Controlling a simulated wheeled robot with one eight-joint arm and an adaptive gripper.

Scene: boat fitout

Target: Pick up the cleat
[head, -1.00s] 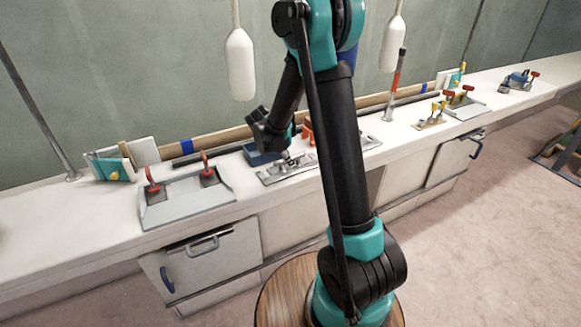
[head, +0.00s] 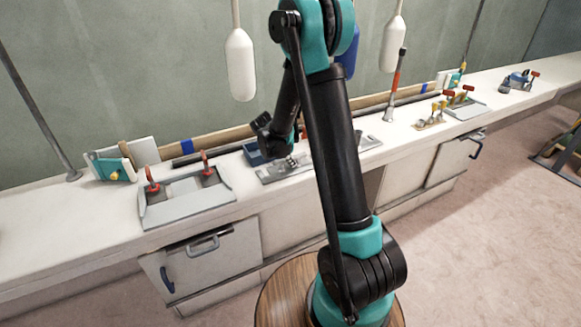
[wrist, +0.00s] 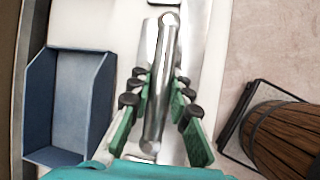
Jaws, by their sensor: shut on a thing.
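The cleat (wrist: 161,80) is a long, shiny metal bar with rounded ends, seen lengthwise in the middle of the wrist view. My gripper (wrist: 163,88) has its green-padded fingers on both sides of it, shut on its middle part. In the head view my gripper (head: 291,163) is low over a flat grey metal plate (head: 270,178) on the white bench. The cleat is too small and too covered to make out clearly there. I cannot tell whether it still touches the plate.
A blue open box (wrist: 40,100) lies left of the cleat; it is behind my gripper in the head view (head: 252,152). A grey fixture with red-handled clamps (head: 187,209) stands to the left on the bench. An upright orange-and-black tool (head: 396,77) stands to the right.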

